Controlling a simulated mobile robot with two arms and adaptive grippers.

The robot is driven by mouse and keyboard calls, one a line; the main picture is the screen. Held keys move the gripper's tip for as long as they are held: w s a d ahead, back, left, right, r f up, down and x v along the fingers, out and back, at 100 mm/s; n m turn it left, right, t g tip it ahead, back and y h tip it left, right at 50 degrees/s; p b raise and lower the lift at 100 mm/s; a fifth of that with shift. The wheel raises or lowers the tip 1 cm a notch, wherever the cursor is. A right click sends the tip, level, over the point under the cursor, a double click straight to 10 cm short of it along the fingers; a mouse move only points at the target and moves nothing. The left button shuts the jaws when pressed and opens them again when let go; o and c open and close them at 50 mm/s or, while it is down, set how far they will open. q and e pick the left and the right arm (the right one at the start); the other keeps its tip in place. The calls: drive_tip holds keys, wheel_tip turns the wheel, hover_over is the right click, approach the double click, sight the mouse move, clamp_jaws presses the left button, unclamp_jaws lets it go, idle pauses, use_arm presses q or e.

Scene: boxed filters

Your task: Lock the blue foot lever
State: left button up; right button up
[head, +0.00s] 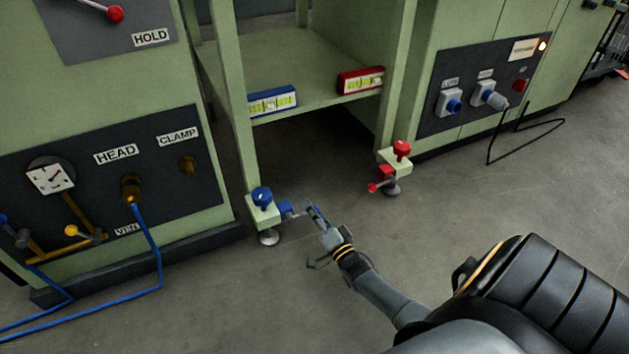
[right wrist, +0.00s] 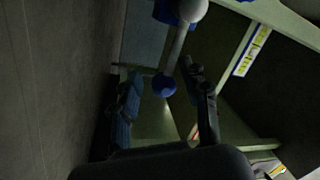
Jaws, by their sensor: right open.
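The green foot (head: 263,215) of the frame stands at the lower centre of the head view, with a blue knob (head: 262,196) on top. The blue foot lever (head: 287,208) sticks out from its right side. In the right wrist view the lever is a grey rod with a blue ball end (right wrist: 164,85). My right gripper (head: 314,214) is open just right of the lever. In the right wrist view the ball appears between its two fingers, and I cannot tell whether they touch it. My left gripper is out of view.
A second foot with a red knob (head: 402,149) and red lever (head: 374,187) stands to the right. A blue hose (head: 158,262) runs along the left cabinet. The floor in front is clear.

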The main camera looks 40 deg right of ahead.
drive_tip(key=shift+s, duration=0.1)
drive_tip(key=v, duration=1.2)
